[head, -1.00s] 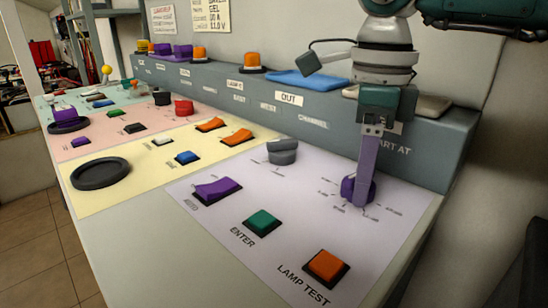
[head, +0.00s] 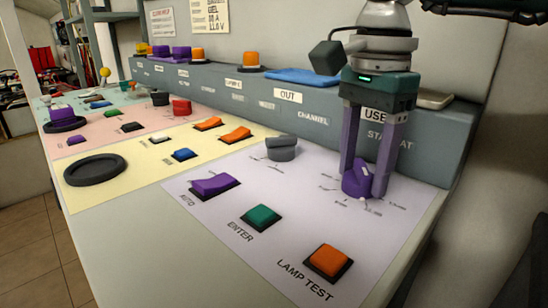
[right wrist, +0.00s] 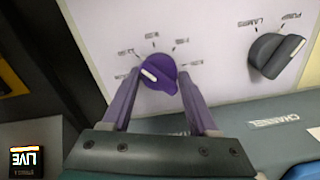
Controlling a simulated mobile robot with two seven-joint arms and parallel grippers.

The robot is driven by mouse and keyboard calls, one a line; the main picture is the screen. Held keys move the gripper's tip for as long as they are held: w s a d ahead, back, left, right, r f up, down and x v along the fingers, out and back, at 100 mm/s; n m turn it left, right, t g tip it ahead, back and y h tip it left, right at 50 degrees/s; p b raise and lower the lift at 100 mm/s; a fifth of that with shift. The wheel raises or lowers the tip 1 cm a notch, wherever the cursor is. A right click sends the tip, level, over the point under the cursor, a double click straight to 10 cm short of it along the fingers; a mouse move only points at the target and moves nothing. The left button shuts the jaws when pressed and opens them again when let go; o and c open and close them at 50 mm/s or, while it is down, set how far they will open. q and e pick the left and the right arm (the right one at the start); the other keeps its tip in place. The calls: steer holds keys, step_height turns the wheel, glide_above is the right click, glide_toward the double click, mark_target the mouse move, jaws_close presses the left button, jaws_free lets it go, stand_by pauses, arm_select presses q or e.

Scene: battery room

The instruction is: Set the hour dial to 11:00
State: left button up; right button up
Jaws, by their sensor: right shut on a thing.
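The hour dial is a purple knob (head: 357,182) on the pale lilac panel (head: 300,178). It has a ring of small labels, too small to read surely. My right gripper (head: 367,188) points down over it, one finger on each side, shut on the knob. In the right wrist view the knob (right wrist: 160,75) sits between the purple fingers (right wrist: 158,98). Its white mark (right wrist: 149,75) points up and left in that picture, towards the labels on the left side. My left gripper is not in view.
A grey knob (head: 282,148) stands left of the dial. A purple rocker (head: 214,185), a green button (head: 261,217) and an orange button (head: 328,260) lie nearer the front. Behind the dial rises a grey ledge (head: 420,160) with a blue cloth (head: 303,77) on top.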

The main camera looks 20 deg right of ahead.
mark_target(364, 166)
steer(key=shift+a+r+n, duration=0.1)
steer(key=shift+n, duration=0.5)
steer(key=o, duration=1.3)
steer(key=shift+s, duration=0.1)
step_height(364, 166, up, 10)
steer(key=shift+f+p, duration=0.1)
steer(key=shift+p, duration=0.25)
